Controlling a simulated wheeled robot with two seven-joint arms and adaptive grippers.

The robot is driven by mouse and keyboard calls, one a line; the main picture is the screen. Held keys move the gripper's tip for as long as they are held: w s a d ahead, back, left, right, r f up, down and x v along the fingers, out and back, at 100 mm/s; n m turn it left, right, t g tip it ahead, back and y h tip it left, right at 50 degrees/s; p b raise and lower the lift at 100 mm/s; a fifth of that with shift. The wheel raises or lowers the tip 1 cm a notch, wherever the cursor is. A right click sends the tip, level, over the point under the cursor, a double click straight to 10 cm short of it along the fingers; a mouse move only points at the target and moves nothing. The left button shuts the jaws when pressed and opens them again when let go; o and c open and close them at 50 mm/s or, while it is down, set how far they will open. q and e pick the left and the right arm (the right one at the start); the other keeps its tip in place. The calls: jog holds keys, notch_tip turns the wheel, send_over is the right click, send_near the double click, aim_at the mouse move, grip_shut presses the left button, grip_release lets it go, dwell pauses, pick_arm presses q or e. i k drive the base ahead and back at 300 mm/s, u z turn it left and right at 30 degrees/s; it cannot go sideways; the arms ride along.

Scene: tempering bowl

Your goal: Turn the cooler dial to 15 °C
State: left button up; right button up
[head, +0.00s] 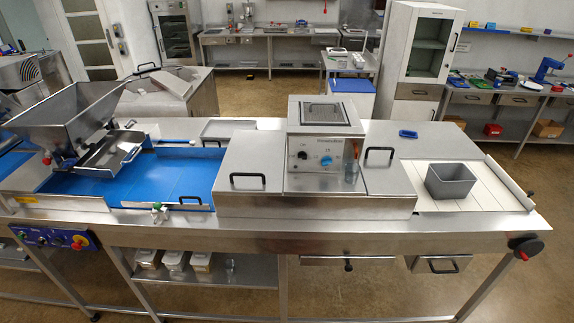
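A steel box-shaped unit (327,135) with an open rectangular top stands at the middle of the bench. Its front panel carries a black knob (302,155) on the left and a blue knob (325,160) on the right. Small print and marks sit around them, too small to read, so I cannot tell the set temperature or which knob is labelled as the cooler dial. Neither of my grippers shows in the head view.
A small grey cylinder (351,172) stands just right of the blue knob. Black handles rise from the steel covers left (248,180) and right (379,155) of the unit. A grey bin (450,182) stands on the white slatted surface at right. A hopper (68,120) stands at left.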

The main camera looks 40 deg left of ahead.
aim_at(326, 160)
jog(key=u, duration=1.85)
